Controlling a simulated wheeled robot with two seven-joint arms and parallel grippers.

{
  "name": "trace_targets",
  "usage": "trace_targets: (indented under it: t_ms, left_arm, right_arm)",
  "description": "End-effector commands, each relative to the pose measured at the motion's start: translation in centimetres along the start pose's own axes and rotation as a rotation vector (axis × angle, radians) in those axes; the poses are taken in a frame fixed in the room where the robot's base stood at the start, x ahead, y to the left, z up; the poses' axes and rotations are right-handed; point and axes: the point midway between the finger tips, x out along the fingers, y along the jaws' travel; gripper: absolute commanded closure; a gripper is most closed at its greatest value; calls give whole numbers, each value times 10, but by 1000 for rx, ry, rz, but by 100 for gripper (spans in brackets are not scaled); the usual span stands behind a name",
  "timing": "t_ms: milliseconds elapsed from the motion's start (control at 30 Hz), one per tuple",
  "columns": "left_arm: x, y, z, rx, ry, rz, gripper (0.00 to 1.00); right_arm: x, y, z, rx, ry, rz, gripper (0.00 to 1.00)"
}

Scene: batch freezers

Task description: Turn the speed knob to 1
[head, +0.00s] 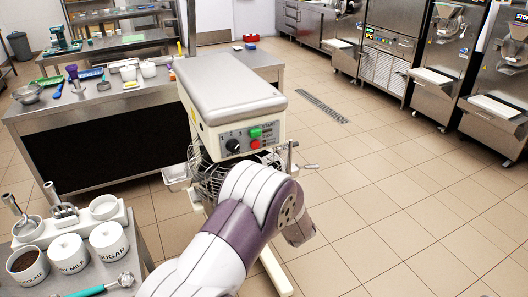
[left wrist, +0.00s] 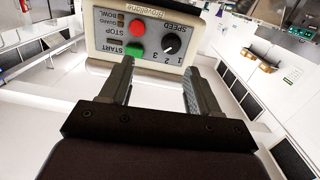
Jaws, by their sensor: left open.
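The panel shows upside down in the left wrist view, with the knob (left wrist: 172,44) near the right finger's tip. I cannot tell for sure which number the knob points at. My left gripper (left wrist: 158,68) is open and empty, its fingers pointing at the panel, apart from the knob. My arm hides the gripper in the head view. My right gripper is not in view.
A steel table (head: 110,100) with bowls and utensils stands at the left. Jars labelled sugar (head: 109,241) and dry milk (head: 68,253) stand on a counter at the lower left. Freezer machines (head: 390,50) line the back right. The tiled floor on the right is clear.

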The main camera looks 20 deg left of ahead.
Motion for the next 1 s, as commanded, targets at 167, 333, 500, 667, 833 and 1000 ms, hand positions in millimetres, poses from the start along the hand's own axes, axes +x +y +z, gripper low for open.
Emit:
trace_targets:
  t_ms: [167,333,500,667,833,1000]
  left_arm:
    - [4,-9,-15,28,64,-41,38]
    - [37,-10,-19,33,63,-43,38]
    - [83,-12,-22,33,63,-41,38]
    - [112,-12,-22,32,61,-38,38]
    - [125,-12,-21,33,61,-37,38]
    - [126,-12,-21,33,61,-36,38]
  right_arm:
    - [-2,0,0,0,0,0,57]
    - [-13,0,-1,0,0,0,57]
    - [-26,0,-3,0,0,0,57]
    - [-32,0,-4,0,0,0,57]
    - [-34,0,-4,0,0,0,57]
    - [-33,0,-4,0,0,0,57]
